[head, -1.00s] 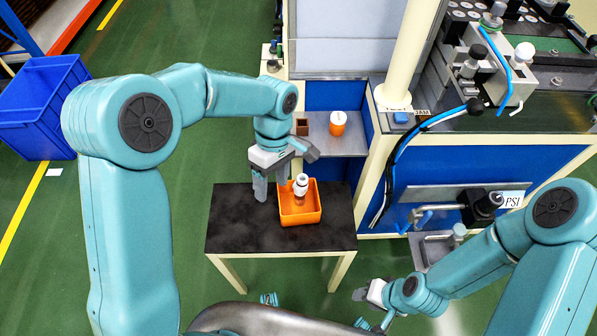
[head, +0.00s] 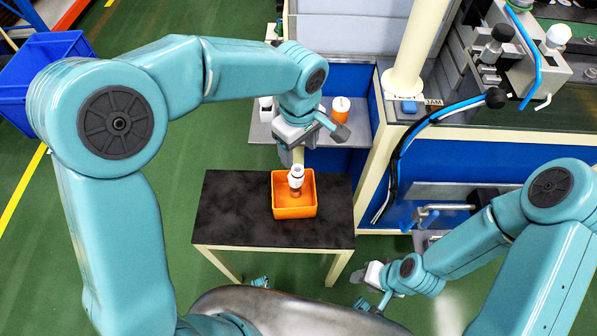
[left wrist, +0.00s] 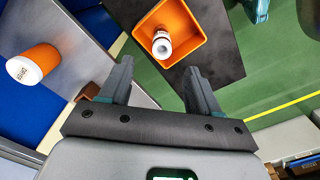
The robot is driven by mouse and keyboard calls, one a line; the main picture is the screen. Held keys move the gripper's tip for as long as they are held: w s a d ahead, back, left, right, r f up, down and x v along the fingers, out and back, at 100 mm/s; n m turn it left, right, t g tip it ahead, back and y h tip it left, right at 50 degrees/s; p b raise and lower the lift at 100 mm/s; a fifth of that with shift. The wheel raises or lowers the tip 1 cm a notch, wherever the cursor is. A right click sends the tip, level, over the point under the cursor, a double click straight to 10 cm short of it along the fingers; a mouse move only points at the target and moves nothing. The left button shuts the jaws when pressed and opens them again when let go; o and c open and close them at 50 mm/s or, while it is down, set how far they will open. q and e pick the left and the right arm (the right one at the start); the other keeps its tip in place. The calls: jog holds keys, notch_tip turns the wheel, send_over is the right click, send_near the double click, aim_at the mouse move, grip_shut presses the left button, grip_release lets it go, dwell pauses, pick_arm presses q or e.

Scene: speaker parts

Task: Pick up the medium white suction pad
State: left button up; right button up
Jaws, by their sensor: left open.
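The white suction pad (head: 296,174) stands in an orange bin (head: 279,208) on the small black table. My left gripper (head: 299,150) is just behind and above the bin, over the gap between the table and the shelf. In the left wrist view its two fingers (left wrist: 160,72) are spread with nothing between them, and the pad lies beyond the tips. My right gripper (head: 369,286) is low near the table's right front; its jaws are too small to read.
The black table top (head: 228,215) is bare around the bin. Behind it, a grey shelf (head: 315,137) holds an orange cup with a white lid (head: 340,109). A workbench with a cream post (head: 405,62) and hoses stands to the right. A blue crate (head: 40,75) is far left.

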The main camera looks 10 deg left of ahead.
aim_at(298, 169)
pick_arm(q)
notch_tip(298, 169, down, 3)
jog(key=shift+a+f, duration=0.1)
jog(key=shift+f, duration=0.05)
notch_tip(298, 169, down, 5)
jog(key=shift+s+f+b, duration=0.1)
jog(key=shift+s+b, duration=0.05)
jog(key=shift+b, duration=0.25)
grip_shut()
notch_tip(298, 169, up, 20)
jog(key=p, duration=0.3)
dwell(0.3)
